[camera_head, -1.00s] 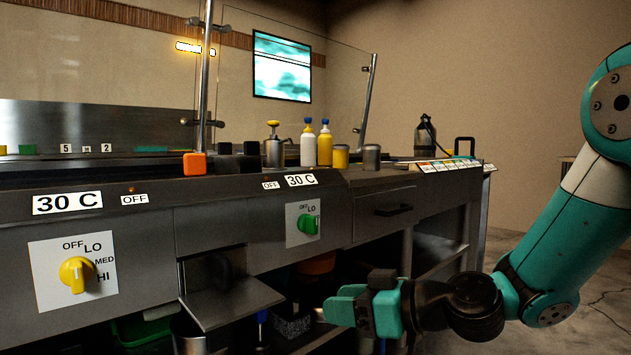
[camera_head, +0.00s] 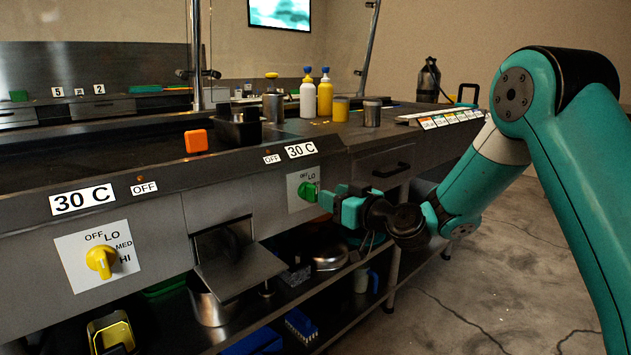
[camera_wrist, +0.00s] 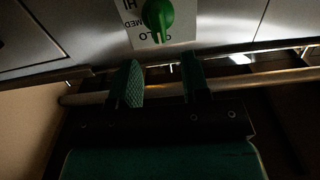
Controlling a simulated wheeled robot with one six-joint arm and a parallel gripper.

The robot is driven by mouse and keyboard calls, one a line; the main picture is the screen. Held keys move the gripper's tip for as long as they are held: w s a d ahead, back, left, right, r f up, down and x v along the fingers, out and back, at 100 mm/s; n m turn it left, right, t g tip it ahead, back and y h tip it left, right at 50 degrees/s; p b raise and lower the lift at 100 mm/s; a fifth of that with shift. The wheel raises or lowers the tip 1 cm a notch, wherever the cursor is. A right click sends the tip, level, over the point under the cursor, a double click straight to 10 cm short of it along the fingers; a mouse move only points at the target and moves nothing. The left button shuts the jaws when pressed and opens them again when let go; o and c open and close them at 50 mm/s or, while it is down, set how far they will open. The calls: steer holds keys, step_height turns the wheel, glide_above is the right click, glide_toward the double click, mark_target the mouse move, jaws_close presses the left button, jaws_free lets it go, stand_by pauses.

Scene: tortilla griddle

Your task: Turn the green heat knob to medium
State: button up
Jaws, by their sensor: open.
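The green heat knob (camera_head: 308,191) sits on a white dial plate (camera_head: 299,184) on the griddle's front panel, below a 30 C display. My gripper (camera_head: 335,199) is just right of the knob in the head view, and any gap between them is hard to judge there. In the wrist view the green knob (camera_wrist: 158,14) is at the top, beyond the fingertips of my gripper (camera_wrist: 162,72). The two fingers are apart with nothing between them. Part of the dial's lettering is cut off or hidden, and the knob's exact setting is unclear.
A yellow knob (camera_head: 101,261) is on the left panel. A metal drip tray (camera_head: 240,268) juts out between the knobs. Bottles (camera_head: 325,95) and an orange block (camera_head: 196,141) are on top. The lower shelf holds pans and containers. Open floor lies right.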

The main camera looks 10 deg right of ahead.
mark_target(317, 189)
steer(key=x, duration=0.6)
steer(key=shift+w+a+p, duration=0.1)
steer(key=shift+w+p, duration=0.05)
steer(key=shift+p, duration=0.2)
steer(key=shift+c, duration=0.4)
jaws_close()
